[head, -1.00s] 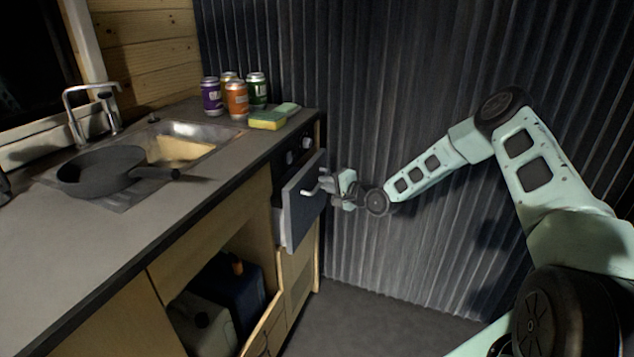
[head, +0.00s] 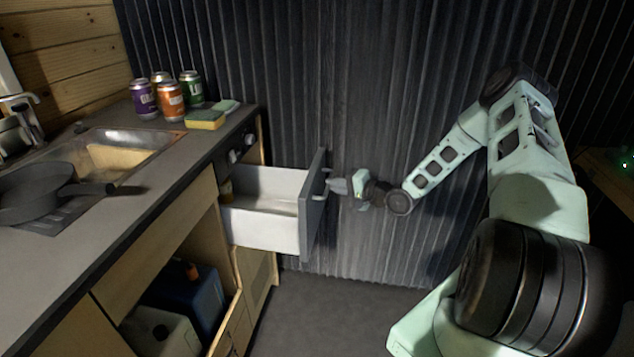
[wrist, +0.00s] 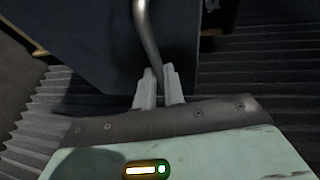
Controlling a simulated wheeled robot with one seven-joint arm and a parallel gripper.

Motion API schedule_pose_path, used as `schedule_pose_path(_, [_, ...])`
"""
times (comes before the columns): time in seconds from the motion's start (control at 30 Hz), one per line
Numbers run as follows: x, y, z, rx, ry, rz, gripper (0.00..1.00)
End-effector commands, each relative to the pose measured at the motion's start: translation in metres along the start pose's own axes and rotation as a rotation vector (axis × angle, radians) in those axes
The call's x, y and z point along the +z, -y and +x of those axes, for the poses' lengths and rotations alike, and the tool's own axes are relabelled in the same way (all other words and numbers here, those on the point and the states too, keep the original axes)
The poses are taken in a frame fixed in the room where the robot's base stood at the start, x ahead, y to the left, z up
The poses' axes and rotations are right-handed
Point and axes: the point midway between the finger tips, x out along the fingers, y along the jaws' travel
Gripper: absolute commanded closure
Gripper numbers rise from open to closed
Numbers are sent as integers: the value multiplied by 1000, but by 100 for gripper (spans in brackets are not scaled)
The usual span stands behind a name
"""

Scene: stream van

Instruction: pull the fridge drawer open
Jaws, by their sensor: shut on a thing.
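The fridge drawer (head: 278,235) stands well out from the counter front in the head view, and its white inside shows. Its dark front panel (head: 314,205) faces right, towards my gripper (head: 332,186). A curved metal handle (wrist: 147,32) is on the front panel, and in the wrist view it runs down between my fingers. My gripper (wrist: 159,88) is shut on this handle.
Several cans (head: 171,101) and a sponge (head: 205,120) stand on the counter (head: 150,211). A dark pan (head: 35,194) lies by the sink. An open cupboard below holds a blue container (head: 190,305). The corrugated wall (head: 390,110) runs close behind my arm. The floor (head: 320,315) before the drawer is clear.

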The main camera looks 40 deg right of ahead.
Motion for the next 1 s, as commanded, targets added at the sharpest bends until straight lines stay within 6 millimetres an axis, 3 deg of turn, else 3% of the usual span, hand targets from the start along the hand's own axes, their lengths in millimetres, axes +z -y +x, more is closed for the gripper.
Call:
schedule_pose_path(0.2, [-16,-8,-39,3,-2,0,100])
schedule_pose_path(0.5, [-33,-17,-79,4,-2,0,100])
schedule_pose_path(0.73, [-40,-21,-97,3,-1,1,100])
schedule_pose_path(1.0, [-42,-23,-103,2,0,0,100])
